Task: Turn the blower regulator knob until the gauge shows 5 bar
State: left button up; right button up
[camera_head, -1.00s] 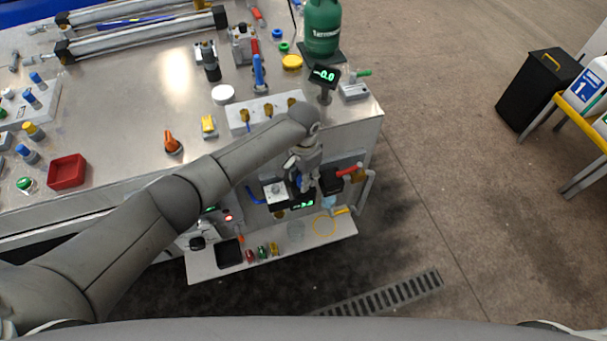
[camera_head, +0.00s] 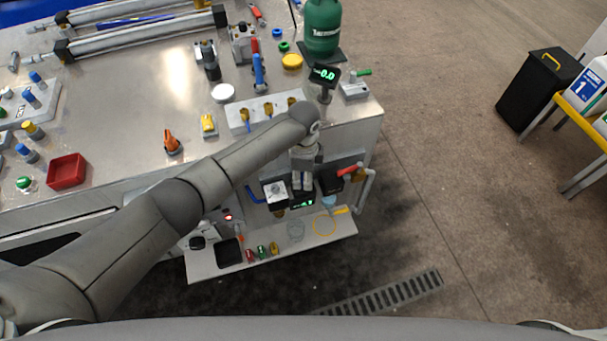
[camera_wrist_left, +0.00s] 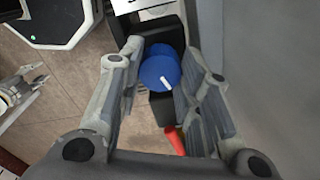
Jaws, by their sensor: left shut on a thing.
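The blue round knob (camera_wrist_left: 160,70) with a white mark on it sits between the fingers of my left gripper (camera_wrist_left: 162,58) in the left wrist view. My left gripper is shut on it. In the head view my left gripper (camera_head: 302,181) reaches down at the bench's front panel and hides the knob. A small gauge with green digits (camera_head: 302,203) shows just below the fingers; I cannot read its value. Another display (camera_head: 325,74) on the bench top reads 0.0. A small gripper-like shape (camera_wrist_left: 22,90) shows at the left edge of the wrist view; its jaws are unclear.
A red-handled valve (camera_head: 349,169) and a grey pipe stand right of my left gripper. A shelf (camera_head: 340,229) below holds small coloured parts. The green cylinder (camera_head: 322,27) stands at the bench's back right. Floor to the right is free up to a black bin (camera_head: 538,88).

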pick_arm(q)
jog(key=shift+w+r+m, duration=0.1)
jog(key=shift+m, duration=0.3)
jog(key=o, duration=1)
jog(key=shift+r, duration=0.15)
notch_tip(320, 180, up, 12)
jog(key=shift+f, duration=0.2)
dwell(0.3)
